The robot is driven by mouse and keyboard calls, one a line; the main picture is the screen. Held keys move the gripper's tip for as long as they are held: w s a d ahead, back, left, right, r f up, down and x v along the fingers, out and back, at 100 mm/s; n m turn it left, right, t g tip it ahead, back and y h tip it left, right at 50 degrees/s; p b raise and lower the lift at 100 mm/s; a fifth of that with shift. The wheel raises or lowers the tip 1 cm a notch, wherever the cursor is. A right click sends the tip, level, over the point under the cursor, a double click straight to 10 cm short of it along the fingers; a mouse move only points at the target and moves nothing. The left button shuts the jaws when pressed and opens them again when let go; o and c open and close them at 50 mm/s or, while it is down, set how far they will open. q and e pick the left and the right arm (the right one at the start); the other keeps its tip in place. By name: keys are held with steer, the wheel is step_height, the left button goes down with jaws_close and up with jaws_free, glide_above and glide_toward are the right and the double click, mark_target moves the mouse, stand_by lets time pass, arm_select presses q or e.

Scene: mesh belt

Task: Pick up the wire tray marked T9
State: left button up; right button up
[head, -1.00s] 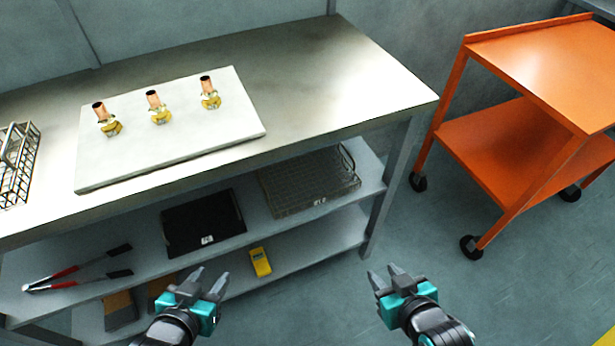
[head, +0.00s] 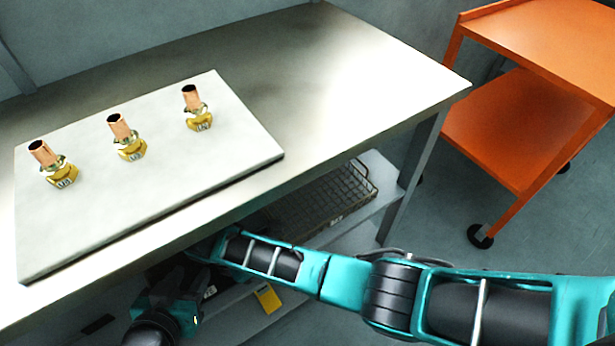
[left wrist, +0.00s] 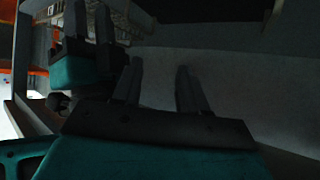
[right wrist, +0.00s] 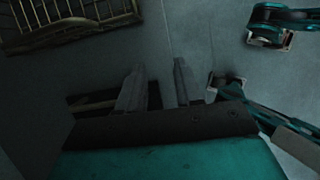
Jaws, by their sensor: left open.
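A wire mesh tray (head: 325,203) with a small white tag lies on the upper shelf under the bench, at its right end. The tag is too small to read. The tray also shows at the top left of the right wrist view (right wrist: 75,20). My left gripper (head: 185,277) is low at the bench front, left of the tray; its fingers (left wrist: 157,90) are apart and empty. My right arm reaches across from the right, its gripper hidden in the head view under the bench edge. In the right wrist view my right fingers (right wrist: 155,88) are apart and empty, off the tray.
The bench top (head: 330,70) overhangs the shelf. A white board (head: 110,215) on it carries three copper-and-brass fittings. A yellow device (head: 267,298) lies on the lower shelf. An orange cart (head: 510,125) stands at the right. My two grippers are close together.

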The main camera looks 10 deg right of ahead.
steer(key=shift+w+a+r, duration=0.35)
steer(key=shift+w+a, duration=0.1)
steer(key=shift+w, duration=0.05)
steer(key=shift+w+a+r, duration=0.1)
steer(key=shift+w+r, duration=0.05)
glide_toward(334, 217)
steer(key=f, duration=0.5)
steer(key=shift+a+f, duration=0.3)
steer(key=d, duration=0.1)
steer(key=w+d, duration=0.1)
steer(key=shift+d, duration=0.35)
steer(key=b+x, duration=0.1)
steer(key=x, duration=0.1)
steer(key=shift+d+f, duration=0.2)
steer(key=shift+f, duration=0.3)
steer(key=shift+d, duration=0.1)
jaws_close()
arm_select(q)
steer(key=shift+w+d+f, duration=0.15)
steer(key=shift+d+f, duration=0.05)
steer(key=shift+f, duration=0.4)
steer(key=shift+f, duration=0.1)
arm_select(e)
steer(key=shift+w, duration=0.1)
